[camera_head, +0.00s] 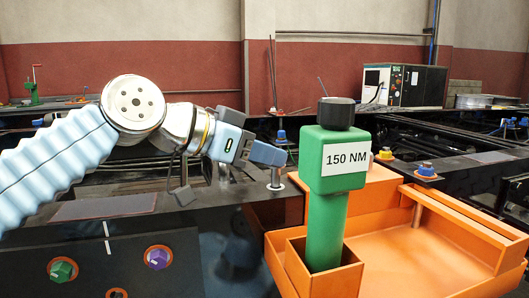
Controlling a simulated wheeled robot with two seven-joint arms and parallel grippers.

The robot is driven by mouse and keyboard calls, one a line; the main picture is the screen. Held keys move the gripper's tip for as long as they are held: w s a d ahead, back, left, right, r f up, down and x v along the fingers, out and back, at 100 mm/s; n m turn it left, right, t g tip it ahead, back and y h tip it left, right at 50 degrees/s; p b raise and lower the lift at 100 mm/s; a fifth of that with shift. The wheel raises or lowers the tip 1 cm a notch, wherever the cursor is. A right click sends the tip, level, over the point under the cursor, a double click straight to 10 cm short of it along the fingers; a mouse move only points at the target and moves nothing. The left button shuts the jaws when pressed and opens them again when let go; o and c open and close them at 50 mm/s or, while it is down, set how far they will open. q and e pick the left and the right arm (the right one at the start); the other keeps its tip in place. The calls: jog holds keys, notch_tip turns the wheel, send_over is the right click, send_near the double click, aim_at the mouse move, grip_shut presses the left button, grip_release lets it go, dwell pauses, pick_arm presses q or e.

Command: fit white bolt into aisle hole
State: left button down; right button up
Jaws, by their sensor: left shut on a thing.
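My left gripper (268,156) reaches in from the left over the dark chassis (105,206), its blue fingers pointing right and slightly down. It is shut on a small light-coloured bolt (275,180), which shows below the fingertips, upright, close to the chassis top. The bolt's upper part is hidden by the fingers. I cannot make out the aisle hole under it, nor whether the bolt's tip is inside it. My right gripper is not in view.
A green tool (326,228) marked 150 NM stands in an orange tray (430,240) just right of the bolt. Blue-headed bolts (426,169) on orange pads sit to the right. Green (61,270) and purple (158,258) knobs are on the front panel.

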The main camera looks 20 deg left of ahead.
aim_at(265, 189)
pick_arm(q)
jog(key=shift+f+b, duration=1.7)
jog(key=shift+f, duration=0.25)
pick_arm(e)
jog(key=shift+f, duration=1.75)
pick_arm(q)
jog(key=c, duration=0.8)
grip_release()
jog(key=shift+v, duration=0.75)
jog(key=p+v, duration=0.1)
jog(key=v, duration=1.1)
jog(key=shift+s+r, duration=0.2)
jog(key=shift+s, duration=0.05)
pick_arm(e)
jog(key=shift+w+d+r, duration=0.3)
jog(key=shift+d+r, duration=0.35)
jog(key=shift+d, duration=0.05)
